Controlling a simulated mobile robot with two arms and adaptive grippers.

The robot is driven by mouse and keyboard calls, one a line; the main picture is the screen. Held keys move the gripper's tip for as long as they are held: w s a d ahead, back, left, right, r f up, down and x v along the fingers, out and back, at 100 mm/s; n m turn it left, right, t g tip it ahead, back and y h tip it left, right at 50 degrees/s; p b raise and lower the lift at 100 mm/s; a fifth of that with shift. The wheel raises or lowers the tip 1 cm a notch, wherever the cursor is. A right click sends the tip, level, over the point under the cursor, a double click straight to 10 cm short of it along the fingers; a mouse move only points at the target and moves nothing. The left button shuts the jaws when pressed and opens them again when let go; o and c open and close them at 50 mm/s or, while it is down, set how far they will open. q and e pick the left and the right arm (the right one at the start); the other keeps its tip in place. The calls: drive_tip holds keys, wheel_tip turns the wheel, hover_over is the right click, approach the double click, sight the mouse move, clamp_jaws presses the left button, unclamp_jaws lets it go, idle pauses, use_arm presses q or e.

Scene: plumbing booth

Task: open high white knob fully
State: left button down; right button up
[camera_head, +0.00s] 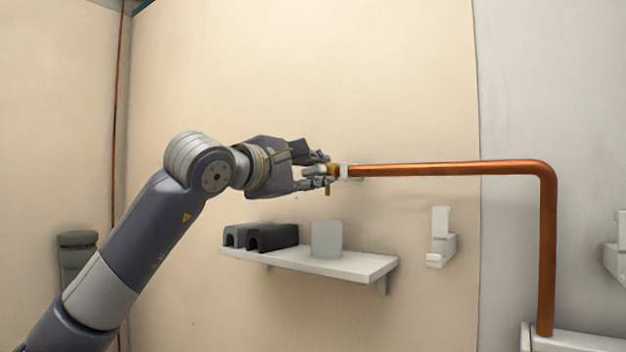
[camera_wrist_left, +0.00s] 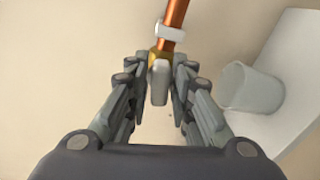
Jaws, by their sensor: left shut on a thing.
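In the head view my left gripper (camera_head: 325,176) is at the left end of the horizontal copper pipe (camera_head: 440,169), around the brass valve (camera_head: 333,171). The left gripper (camera_wrist_left: 158,90) is shut on the knob. The fingers hide most of the knob in the head view. My right gripper is not in view.
A white wall shelf (camera_head: 340,264) below the gripper holds two dark blocks (camera_head: 272,237) and a pale cup (camera_head: 326,239). A white bracket (camera_head: 441,238) is on the wall to its right. The pipe bends down at the right. The wall above the gripper is clear.

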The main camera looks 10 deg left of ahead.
use_arm(q)
drive_tip(key=n+b, duration=0.1)
drive_tip(key=n, duration=0.1)
drive_tip(key=n+b, duration=0.1)
drive_tip(key=shift+f+n+b, duration=0.25)
drive_tip(key=shift+n+b, duration=0.05)
drive_tip(key=shift+n, duration=0.1)
drive_tip(key=n+b, duration=0.2)
drive_tip(key=n, duration=0.1)
drive_tip(key=shift+n, duration=0.3)
drive_tip(key=n+b, duration=0.2)
drive_tip(key=n, duration=0.2)
drive_tip(key=shift+r+n+b, duration=0.15)
drive_tip(key=shift+n+b, duration=0.7)
drive_tip(key=shift+n, duration=1.25)
drive_tip(key=c, duration=1.6)
unclamp_jaws()
